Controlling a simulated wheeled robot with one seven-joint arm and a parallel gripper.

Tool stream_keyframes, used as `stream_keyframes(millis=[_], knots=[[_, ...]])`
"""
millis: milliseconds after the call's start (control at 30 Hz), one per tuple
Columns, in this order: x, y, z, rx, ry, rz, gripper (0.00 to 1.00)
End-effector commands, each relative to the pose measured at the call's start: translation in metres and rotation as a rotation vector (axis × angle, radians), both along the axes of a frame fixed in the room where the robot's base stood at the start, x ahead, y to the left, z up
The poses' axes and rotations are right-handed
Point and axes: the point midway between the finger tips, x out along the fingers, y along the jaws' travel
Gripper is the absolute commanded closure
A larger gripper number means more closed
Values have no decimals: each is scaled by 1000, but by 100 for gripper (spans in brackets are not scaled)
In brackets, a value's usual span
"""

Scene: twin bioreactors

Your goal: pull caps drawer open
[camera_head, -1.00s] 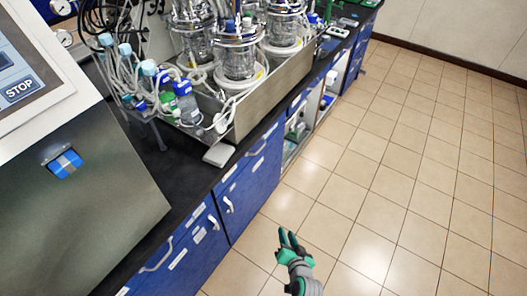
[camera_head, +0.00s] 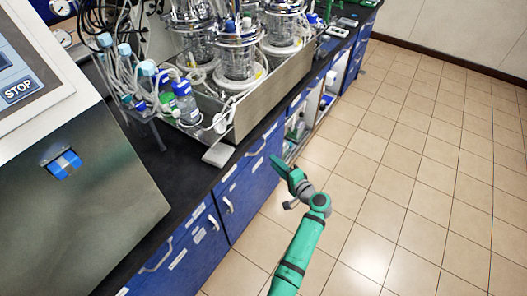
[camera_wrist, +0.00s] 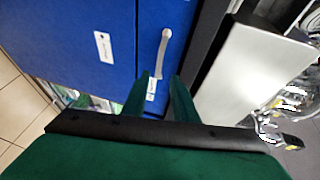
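A blue drawer front (camera_wrist: 176,18) with a pale bar handle (camera_wrist: 163,50) is ahead of my gripper in the wrist view. A small white label (camera_wrist: 151,90) is on it, too small to read, so I cannot tell whether this is the caps drawer. In the head view an upper drawer handle (camera_head: 257,146) shows just left of my gripper (camera_head: 279,166). My two green fingers are apart and empty in the wrist view (camera_wrist: 160,76), with the handle beyond their tips. They look apart from the handle. All drawer fronts in view look shut.
A black bench top (camera_head: 185,175) runs above the cabinets, with a metal tray (camera_head: 268,100) of glass bioreactors on it. A blue cabinet door (camera_wrist: 75,35) is beside the drawer. Open shelves (camera_head: 300,125) lie further along. The tiled floor (camera_head: 400,170) is clear.

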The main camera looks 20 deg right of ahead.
Motion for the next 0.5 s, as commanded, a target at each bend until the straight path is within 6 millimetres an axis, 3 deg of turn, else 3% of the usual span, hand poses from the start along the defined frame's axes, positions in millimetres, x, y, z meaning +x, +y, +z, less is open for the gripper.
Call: stream_keyframes(millis=[500], knots=[[76, 16, -15, 0, 2, -7, 74]])
